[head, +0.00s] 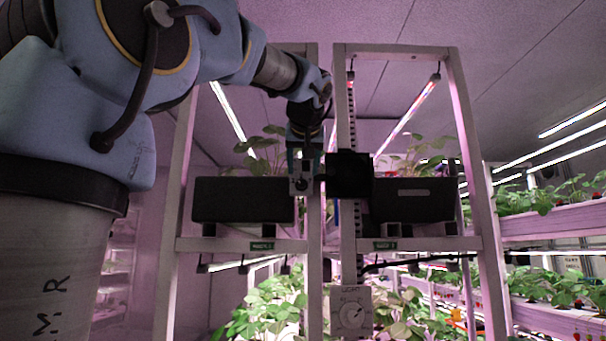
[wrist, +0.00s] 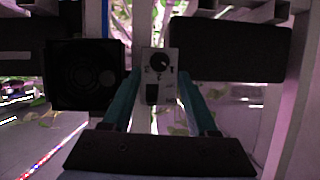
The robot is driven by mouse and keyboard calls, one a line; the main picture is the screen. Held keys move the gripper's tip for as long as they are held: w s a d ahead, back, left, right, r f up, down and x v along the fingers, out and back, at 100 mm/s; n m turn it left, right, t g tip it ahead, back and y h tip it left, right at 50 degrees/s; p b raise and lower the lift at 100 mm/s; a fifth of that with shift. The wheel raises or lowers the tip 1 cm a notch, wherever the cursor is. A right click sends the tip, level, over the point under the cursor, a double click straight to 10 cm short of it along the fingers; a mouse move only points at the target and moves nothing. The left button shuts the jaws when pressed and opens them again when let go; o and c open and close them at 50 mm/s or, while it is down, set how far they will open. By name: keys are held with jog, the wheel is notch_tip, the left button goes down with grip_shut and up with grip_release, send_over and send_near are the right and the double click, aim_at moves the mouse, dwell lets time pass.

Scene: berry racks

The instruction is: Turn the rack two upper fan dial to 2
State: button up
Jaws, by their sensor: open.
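A pale control panel with a round black dial (wrist: 160,62) is in the middle of the wrist view. A short white mark shows on the dial, but its number is too small to read. A dark switch-like block (wrist: 153,94) is on the same panel. My gripper (wrist: 157,76) is open, its teal fingers on either side of the panel and apart from each other; I cannot tell whether they touch it. In the head view my gripper (head: 304,165) is at the upper panel, left of the black fan box (head: 349,174), and mostly covers the dial.
A lower dial panel (head: 351,311) is on the rack post below. Dark planters (head: 243,201) flank the posts, with green rack labels (head: 385,245) beneath them, too small to read surely. Plants fill the lower shelves. More plant shelves (head: 550,225) stand at right.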

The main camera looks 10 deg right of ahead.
aim_at(302, 182)
jog(key=shift+p+x, duration=0.55)
jog(key=shift+x, duration=1.7)
grip_shut()
